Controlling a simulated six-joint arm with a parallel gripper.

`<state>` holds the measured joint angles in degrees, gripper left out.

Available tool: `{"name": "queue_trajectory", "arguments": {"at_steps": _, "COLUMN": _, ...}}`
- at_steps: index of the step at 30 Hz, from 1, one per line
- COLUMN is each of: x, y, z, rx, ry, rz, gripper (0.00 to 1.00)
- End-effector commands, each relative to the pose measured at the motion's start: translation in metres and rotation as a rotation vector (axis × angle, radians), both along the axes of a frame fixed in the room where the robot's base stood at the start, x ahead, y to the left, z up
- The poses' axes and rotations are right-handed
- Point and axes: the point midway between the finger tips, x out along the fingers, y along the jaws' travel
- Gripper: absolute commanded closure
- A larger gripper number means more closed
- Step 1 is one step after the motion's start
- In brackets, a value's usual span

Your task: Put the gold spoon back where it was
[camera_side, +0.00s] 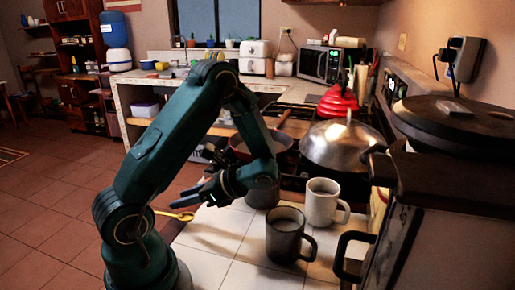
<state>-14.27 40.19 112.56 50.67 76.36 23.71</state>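The gold spoon (184,216) shows low in the picture, beside the left edge of the white tiled counter (219,244). Its bowl points right, and its handle runs left toward my arm. I cannot tell whether it rests on the counter or reaches past the edge. My gripper (184,197) is just above the spoon, pointing left. Its two dark fingers look parted, with no object visible between them. A dark mug (284,240) and a white mug (322,203) stand upright on the tiles to the right. A grey cup or pot (262,194) is partly hidden behind my wrist.
A stove behind holds a red pan (240,150) and a lidded metal pot (342,149). A large dark-lidded appliance (450,190) fills the right foreground. A microwave (322,64) stands at the back. The front left tiles are clear.

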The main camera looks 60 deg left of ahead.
Motion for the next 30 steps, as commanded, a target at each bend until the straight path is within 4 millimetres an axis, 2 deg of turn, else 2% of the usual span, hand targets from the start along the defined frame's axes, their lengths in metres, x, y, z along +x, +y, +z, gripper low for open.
{"name": "queue_trajectory", "arguments": {"at_steps": 8, "x": 0.000, "y": 0.000, "z": 0.003, "rx": 0.000, "ry": -0.001, "rz": 0.000, "gripper": 0.61}}
{"name": "queue_trajectory", "arguments": {"at_steps": 11, "x": 0.008, "y": -0.006, "z": 0.009, "rx": 0.004, "ry": -0.004, "rz": -0.002, "gripper": 0.61}}
{"name": "queue_trajectory", "arguments": {"at_steps": 21, "x": 0.051, "y": -0.050, "z": 0.043, "rx": 0.001, "ry": -0.005, "rz": -0.003, "gripper": 0.61}}
{"name": "queue_trajectory", "arguments": {"at_steps": 30, "x": 0.071, "y": -0.071, "z": 0.060, "rx": 0.000, "ry": 0.000, "rz": -0.001, "gripper": 0.61}}
